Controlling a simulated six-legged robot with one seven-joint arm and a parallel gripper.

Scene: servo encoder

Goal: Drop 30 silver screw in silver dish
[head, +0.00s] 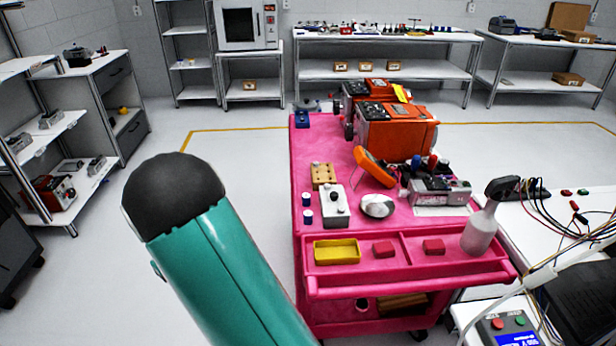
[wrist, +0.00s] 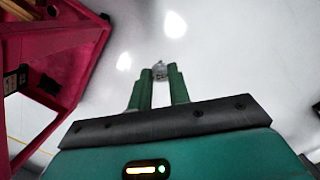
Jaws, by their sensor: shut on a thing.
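The silver dish (head: 377,206) is a small round metal bowl on the pink cart's top, right of a white block with knobs. In the wrist view my gripper (wrist: 160,74) has its two green fingers shut on a small silver piece, which looks like the silver screw (wrist: 159,67). The screw shows at the fingertips, with pale floor behind it; its lower part is hidden between the fingers. The gripper is clear of the cart, and the dish is not in the wrist view. The head view shows my teal arm but not the gripper.
The pink cart (head: 407,280) carries a yellow tray (head: 336,251), red blocks, a spray bottle (head: 480,232), an orange meter (head: 374,168) and orange machines (head: 396,135). The cart's edge (wrist: 75,70) stands at left in the wrist view. Open floor lies left of the cart.

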